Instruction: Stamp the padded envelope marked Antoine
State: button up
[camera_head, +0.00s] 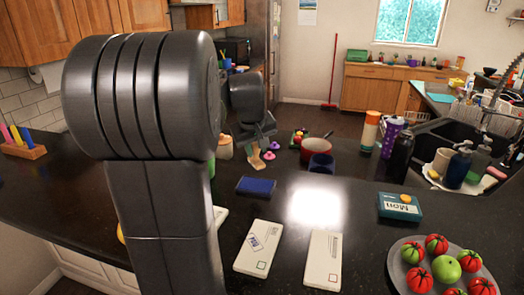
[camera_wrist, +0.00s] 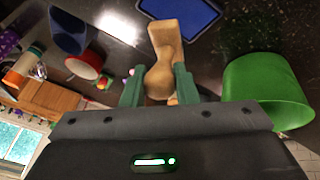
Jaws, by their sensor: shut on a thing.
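My gripper (camera_head: 260,138) is shut on a wooden stamp (camera_head: 255,160), holding it by its rounded handle. In the wrist view the stamp (camera_wrist: 165,48) sits between the two green fingers, its wide end pointing away from the palm. A blue ink pad (camera_head: 256,186) lies on the dark counter below the stamp, and its edge shows in the wrist view (camera_wrist: 182,12). Two pale envelopes (camera_head: 259,248) (camera_head: 323,260) lie nearer; the left one bears a blue-edged mark, and their writing is too small to read. Another white piece (camera_head: 219,217) is mostly hidden behind my arm.
A green cup (camera_wrist: 268,92) stands close to my gripper. A red bowl (camera_head: 316,150) and blue cup (camera_head: 321,164) are behind the pad. A teal box calendar (camera_head: 400,207) and a plate (camera_head: 408,255) of tomatoes and a green apple are at right.

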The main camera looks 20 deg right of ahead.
aim_at(255, 162)
jog(key=shift+w+f, duration=0.1)
jog(key=shift+a+f+b, duration=0.1)
jog(key=shift+f+b, duration=0.4)
jog(key=shift+b, duration=0.05)
jog(key=shift+f+b, duration=1.9)
jog(key=shift+f, duration=0.45)
jog(key=shift+f+b, duration=0.3)
jog(key=shift+f, duration=0.3)
jog(key=shift+r, duration=0.1)
notch_tip(255, 162, up, 7)
jog(key=p, duration=0.6)
